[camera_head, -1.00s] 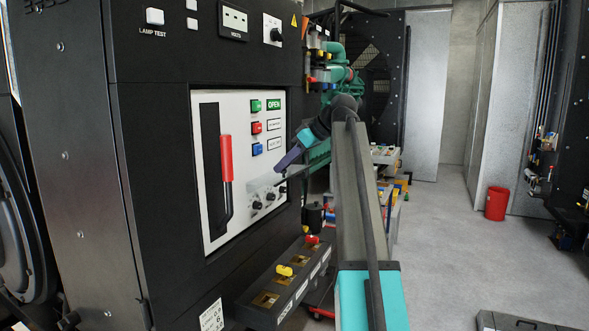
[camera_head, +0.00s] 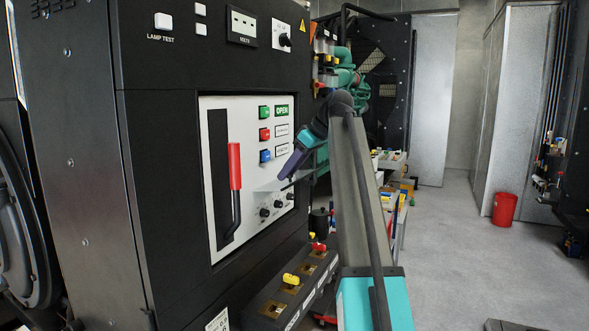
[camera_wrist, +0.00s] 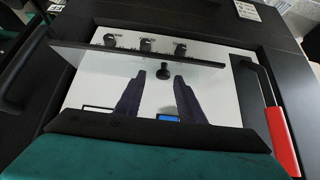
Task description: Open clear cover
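The clear cover (camera_head: 277,186) is a thin see-through piece at the lower right of the white panel, around black knobs (camera_head: 265,212). In the wrist view the cover (camera_wrist: 90,51) shows as a thin dark edge across the panel, with a small dark knob (camera_wrist: 163,72) at its middle. My gripper (camera_head: 284,177) is just above the cover in the head view. In the wrist view my gripper (camera_wrist: 154,72) has its two fingers apart, one on each side of the small knob, with nothing between them. I cannot tell whether the fingertips reach its depth.
A red-handled lever (camera_head: 235,170) stands left of the cover on the panel (camera_head: 220,110). Green, red and blue buttons (camera_head: 265,134) sit above. Grey floor (camera_head: 450,240) is open to the right.

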